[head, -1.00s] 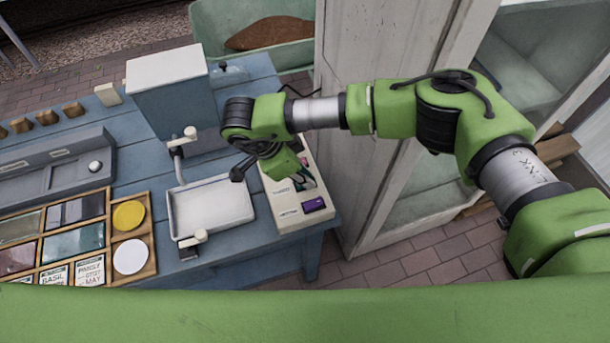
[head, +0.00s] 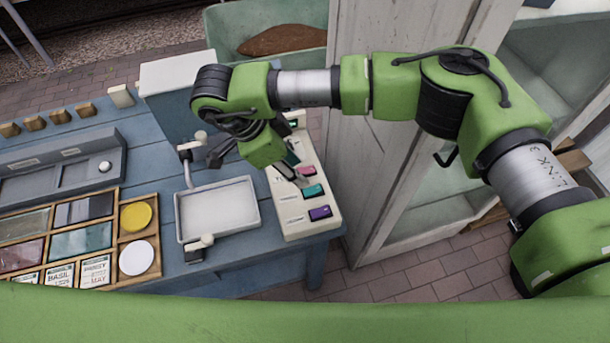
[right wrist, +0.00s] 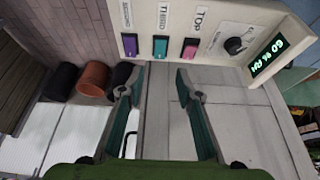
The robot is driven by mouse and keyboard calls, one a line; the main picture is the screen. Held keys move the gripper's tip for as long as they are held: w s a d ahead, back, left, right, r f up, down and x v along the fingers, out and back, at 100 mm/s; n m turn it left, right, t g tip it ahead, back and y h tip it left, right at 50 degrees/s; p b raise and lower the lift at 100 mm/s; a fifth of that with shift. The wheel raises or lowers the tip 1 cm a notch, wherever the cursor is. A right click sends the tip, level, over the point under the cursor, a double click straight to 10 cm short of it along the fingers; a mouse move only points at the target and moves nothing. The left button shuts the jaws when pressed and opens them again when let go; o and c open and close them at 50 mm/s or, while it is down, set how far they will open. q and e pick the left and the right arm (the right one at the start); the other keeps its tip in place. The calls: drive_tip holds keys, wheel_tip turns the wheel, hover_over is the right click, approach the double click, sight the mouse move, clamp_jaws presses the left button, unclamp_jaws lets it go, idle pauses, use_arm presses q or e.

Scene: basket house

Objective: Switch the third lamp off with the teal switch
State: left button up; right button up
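The teal switch (head: 313,191) sits on the cream switch box (head: 292,222) at the table's right end, between a pink switch (head: 306,170) and a purple switch (head: 319,212). In the right wrist view the teal switch (right wrist: 160,47) lies under the label "THIRD". My right gripper (head: 288,166) is over the box, just behind the teal switch in the head view. In the right wrist view its two fingers (right wrist: 158,88) are spread with nothing between them, apart from the switch. I cannot tell which way the switch is tipped. No lamp is clearly recognisable. My left gripper is out of view.
A white tray (head: 217,209) stands just left of the switch box, with a grey-blue box (head: 178,100) behind it. The wooden seed box (head: 138,238) is further left. A pale cabinet (head: 372,150) stands close on the right. The wrist view shows a knob (right wrist: 234,45) and green display (right wrist: 268,55).

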drive_tip(key=v, duration=0.2)
drive_tip(key=shift+a+r, duration=0.15)
drive_tip(key=shift+r, duration=0.2)
